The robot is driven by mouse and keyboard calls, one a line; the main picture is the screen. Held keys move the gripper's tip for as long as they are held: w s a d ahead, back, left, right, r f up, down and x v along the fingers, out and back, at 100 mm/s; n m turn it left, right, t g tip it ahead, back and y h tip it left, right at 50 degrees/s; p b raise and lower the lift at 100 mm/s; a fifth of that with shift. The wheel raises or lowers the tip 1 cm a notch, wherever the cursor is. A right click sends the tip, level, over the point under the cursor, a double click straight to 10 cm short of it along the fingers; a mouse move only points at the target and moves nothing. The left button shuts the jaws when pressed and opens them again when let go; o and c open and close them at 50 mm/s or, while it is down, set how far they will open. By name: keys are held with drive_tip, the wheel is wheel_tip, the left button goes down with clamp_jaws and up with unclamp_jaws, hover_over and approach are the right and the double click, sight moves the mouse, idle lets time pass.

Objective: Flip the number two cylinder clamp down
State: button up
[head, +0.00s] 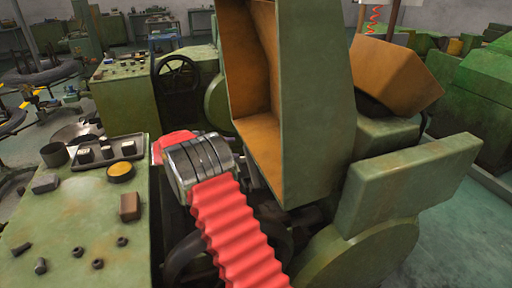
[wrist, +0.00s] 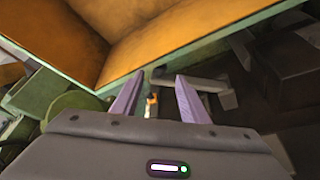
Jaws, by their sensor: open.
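My gripper (wrist: 157,98) shows in the wrist view with its two purple fingers apart and nothing held between them. It points into the dark space under the edge of an orange-lined green housing. A small orange and pale part (wrist: 151,105) shows between the fingers, and a grey bar-like part (wrist: 188,83) lies just beyond their tips. I cannot tell whether either is the number two cylinder clamp, or whether the fingers touch them. In the head view, my red arm reaches toward the machine, and my fingers are hidden. No clamp can be made out there.
The raised green housing (head: 312,100) with its orange inside stands tall at the centre; its orange inside (wrist: 150,30) fills the top of the wrist view. A green bench (head: 85,215) with loose parts and a tray (head: 97,153) is at left. A green block (head: 405,185) is at right.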

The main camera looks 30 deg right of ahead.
hover_over(253, 165)
drive_tip(key=w+d, duration=0.4)
wheel_tip(253, 165, down, 4)
drive_tip(key=shift+d, duration=0.2)
drive_tip(key=shift+c, duration=0.4)
clamp_jaws()
